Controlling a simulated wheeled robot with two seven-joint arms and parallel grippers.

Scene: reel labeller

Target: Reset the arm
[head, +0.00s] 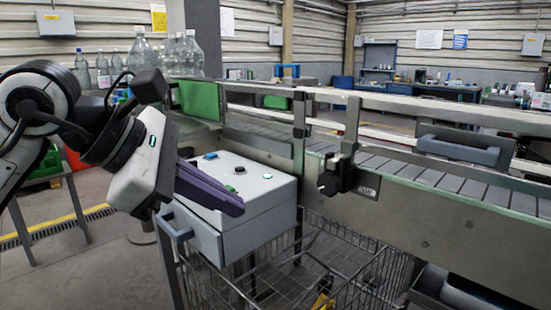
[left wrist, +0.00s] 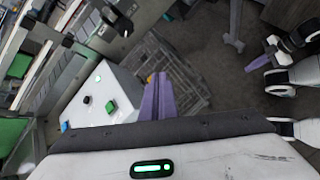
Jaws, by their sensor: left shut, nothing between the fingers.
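My left gripper (head: 212,190) comes in from the left in the head view. Its purple fingers are together and empty, in front of a white control box (head: 247,227) as seen there. The fingers also show shut in the left wrist view (left wrist: 158,98), beside the control box (left wrist: 98,98). The box top has a black button, a green one and a blue one. At the right edge of the left wrist view are white and black arm parts with small purple pieces that look like my right gripper (left wrist: 263,54); how its fingers stand is unclear.
A conveyor (head: 420,212) with metal rails runs to the right of the box, with a grey handled piece (head: 464,151) on it. A wire basket (head: 345,262) stands below. Clear bottles (head: 183,55) stand behind my left arm. Floor at lower left is free.

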